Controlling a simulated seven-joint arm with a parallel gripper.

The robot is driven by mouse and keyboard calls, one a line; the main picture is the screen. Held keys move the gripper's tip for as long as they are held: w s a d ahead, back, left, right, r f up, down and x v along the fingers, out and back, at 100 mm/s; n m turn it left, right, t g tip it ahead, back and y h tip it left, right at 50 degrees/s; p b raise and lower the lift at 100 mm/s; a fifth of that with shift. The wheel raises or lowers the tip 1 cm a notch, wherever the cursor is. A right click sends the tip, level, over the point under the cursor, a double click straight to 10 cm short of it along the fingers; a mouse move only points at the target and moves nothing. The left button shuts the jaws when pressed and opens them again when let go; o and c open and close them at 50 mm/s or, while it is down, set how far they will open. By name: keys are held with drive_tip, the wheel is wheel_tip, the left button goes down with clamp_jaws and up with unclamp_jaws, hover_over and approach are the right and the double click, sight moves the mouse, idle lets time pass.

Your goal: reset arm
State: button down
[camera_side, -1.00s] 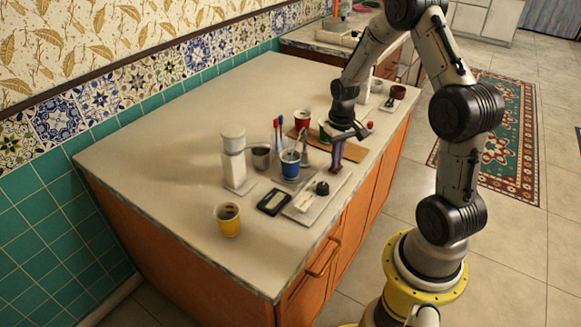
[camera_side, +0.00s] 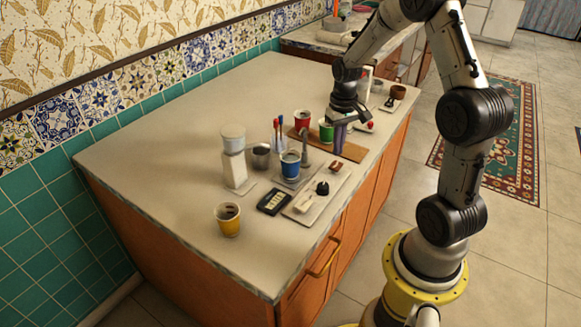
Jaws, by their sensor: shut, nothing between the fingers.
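My arm reaches in from the right side of the picture. No samovar or teapot can be made out for certain at this size.
On the counter (camera_side: 165,160) stand a yellow cup (camera_side: 228,222), a white grinder-like device (camera_side: 234,165), a blue cup (camera_side: 290,165), a red cup (camera_side: 302,119) and a black scale (camera_side: 273,202). A pale tray (camera_side: 305,212) holds small items. The counter's left part is clear.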

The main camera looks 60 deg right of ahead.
drive_tip(key=shift+w+a, duration=0.1)
drive_tip(key=a+r+n+t+h, duration=0.1)
drive_tip(key=a+r+n+t, duration=0.3)
drive_tip(key=a+r, duration=1.2)
drive_tip(key=s+a+r+n, duration=0.1)
drive_tip(key=s+a, duration=0.1)
drive_tip(key=s, duration=0.5)
drive_tip(key=s+a+r+n+t+y, duration=0.1)
drive_tip(key=s+a, duration=0.2)
drive_tip(key=s, duration=0.5)
drive_tip(key=shift+t, duration=0.3)
